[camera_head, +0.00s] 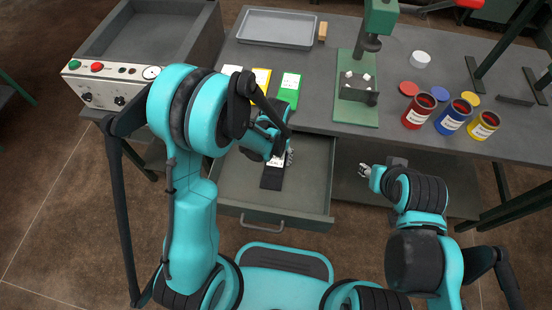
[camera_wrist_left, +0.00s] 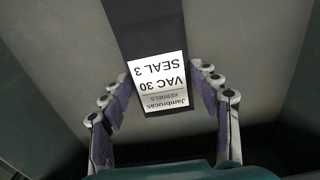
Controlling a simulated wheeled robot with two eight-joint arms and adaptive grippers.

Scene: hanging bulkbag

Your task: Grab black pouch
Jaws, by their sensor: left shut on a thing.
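The black pouch (camera_head: 271,180) lies in the open drawer (camera_head: 230,190) under the workbench. Its white label reads "Jambrucas", "VAC 30" and "SEAL 3" in the left wrist view, where the pouch (camera_wrist_left: 140,25) runs up between the fingers. My left gripper (camera_head: 281,158) reaches down into the drawer and is shut on the pouch near its labelled end. Its fingers (camera_wrist_left: 160,85) stand on both sides of the label. My right gripper (camera_head: 366,171) is apart from the pouch, right of the drawer; its opening is too small to judge.
On the bench are a grey tray (camera_head: 277,28), a green pouch (camera_head: 288,90), a green press (camera_head: 358,95) and red, blue and yellow cans (camera_head: 452,118). A machine with knobs (camera_head: 108,88) stands at left. The drawer walls surround my left gripper.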

